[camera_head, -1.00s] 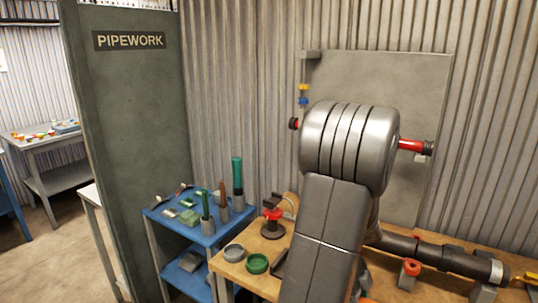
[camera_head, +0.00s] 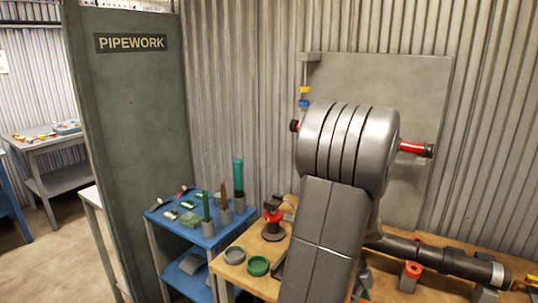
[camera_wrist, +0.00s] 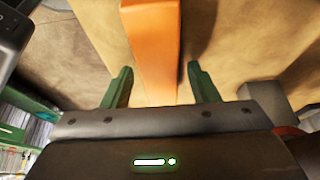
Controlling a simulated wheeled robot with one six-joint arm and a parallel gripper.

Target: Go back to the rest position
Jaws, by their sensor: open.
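My gripper (camera_wrist: 159,70) shows in the wrist view with its two green fingers apart. An orange bar (camera_wrist: 156,40) runs away from the camera between and beyond the fingers. I cannot tell from this view whether the fingers touch it. A wooden surface lies behind the bar. In the head view my grey arm is bent over the bench and hides much of its middle. My gripper is mostly hidden behind the arm there.
A wooden bench (camera_head: 262,247) holds a green ring (camera_head: 257,266), a grey ring (camera_head: 235,255) and a red-and-black fitting (camera_head: 273,221). A dark pipe (camera_head: 440,257) lies at right on orange-topped supports. A blue trolley (camera_head: 206,240) and a PIPEWORK partition (camera_head: 131,120) stand left. A grey wall panel (camera_head: 400,90) is behind.

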